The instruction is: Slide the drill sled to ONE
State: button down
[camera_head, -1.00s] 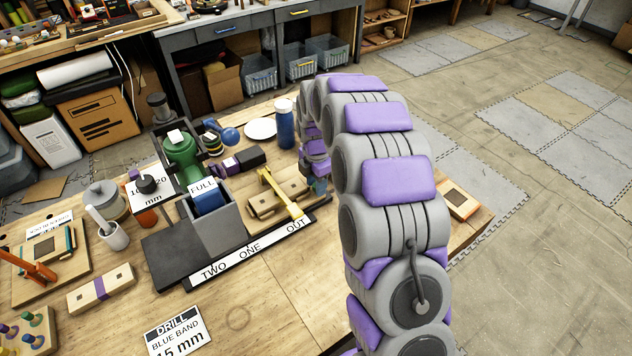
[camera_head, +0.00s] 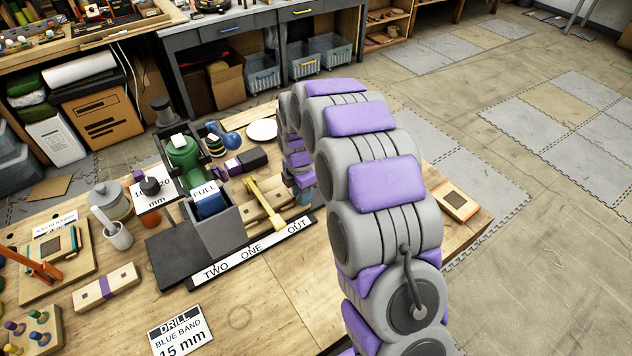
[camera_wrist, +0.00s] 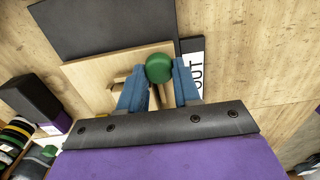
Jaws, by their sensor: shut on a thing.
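The drill sled is a pale wooden block (camera_head: 264,207) on a dark base beside the green drill (camera_head: 184,152). Its yellow pointer (camera_head: 268,208) ends between ONE and OUT, closer to OUT, on the white label strip (camera_head: 235,265). In the wrist view, my gripper (camera_wrist: 158,76) has its blue fingers on either side of a green round knob (camera_wrist: 159,67) and is shut on it, above the wooden sled (camera_wrist: 88,78). In the head view my arm hides part of the sled's right end, and the knob cannot be made out there.
A grey bin marked FULL (camera_head: 220,230) stands left of the sled, with a dark plate (camera_head: 180,255) beside it. A banded wooden block (camera_head: 106,288) and a DRILL card (camera_head: 180,328) lie in front. A white plate (camera_head: 262,130) lies behind.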

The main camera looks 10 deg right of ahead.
aim_at(288, 206)
jog(key=a, duration=0.2)
jog(key=s+a, duration=0.1)
jog(key=a, duration=0.1)
jog(key=shift+s+r, duration=0.1)
jog(key=shift+s, duration=0.05)
jog(key=shift+d, duration=0.1)
jog(key=c, duration=1)
grip_release()
jog(key=shift+d, duration=0.1)
jog(key=shift+o, duration=1.1)
notch_tip(288, 206, up, 17)
jog(key=p, duration=0.3)
jog(key=shift+a, duration=0.2)
